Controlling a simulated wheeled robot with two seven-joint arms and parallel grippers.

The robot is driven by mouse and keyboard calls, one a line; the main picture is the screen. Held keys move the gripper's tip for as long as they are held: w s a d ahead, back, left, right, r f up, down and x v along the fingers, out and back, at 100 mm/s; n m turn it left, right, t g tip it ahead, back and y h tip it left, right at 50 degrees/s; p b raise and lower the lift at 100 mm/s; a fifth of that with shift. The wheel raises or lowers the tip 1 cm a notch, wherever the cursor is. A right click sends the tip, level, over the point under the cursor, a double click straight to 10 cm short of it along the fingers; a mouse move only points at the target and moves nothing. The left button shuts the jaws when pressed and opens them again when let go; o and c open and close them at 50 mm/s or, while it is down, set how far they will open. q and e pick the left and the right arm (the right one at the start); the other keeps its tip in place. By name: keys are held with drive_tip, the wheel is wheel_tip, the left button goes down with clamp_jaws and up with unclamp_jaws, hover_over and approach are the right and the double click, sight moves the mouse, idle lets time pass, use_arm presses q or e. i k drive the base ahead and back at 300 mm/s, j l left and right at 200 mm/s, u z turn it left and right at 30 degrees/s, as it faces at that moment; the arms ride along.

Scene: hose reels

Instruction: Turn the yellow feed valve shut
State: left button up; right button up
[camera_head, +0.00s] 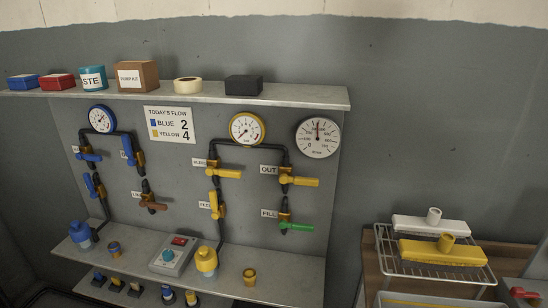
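On the grey panel, a yellow-handled valve (214,205) sits low on the left pipe of the yellow group. Its handle stands roughly upright, in line with the pipe. The small label (204,205) beside it seems to read FEED, though it is partly covered. Above it, another yellow-handled valve (225,173) has its handle pointing sideways to the right. The valve labelled OUT has a yellow handle (300,181), also sideways. The FILL valve has a green handle (296,227), sideways. A yellow-rimmed gauge (246,129) hangs above. Neither of my grippers is in view.
Blue-handled valves (94,185) and a brown handle (153,206) are at the left. The lower shelf (285,270) holds a control box (174,255) and yellow fitting (206,262). The upper shelf (310,95) overhangs the panel. A wire rack (385,245) stands right.

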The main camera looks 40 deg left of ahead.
sight(215, 215)
drive_tip(key=u, duration=1.7)
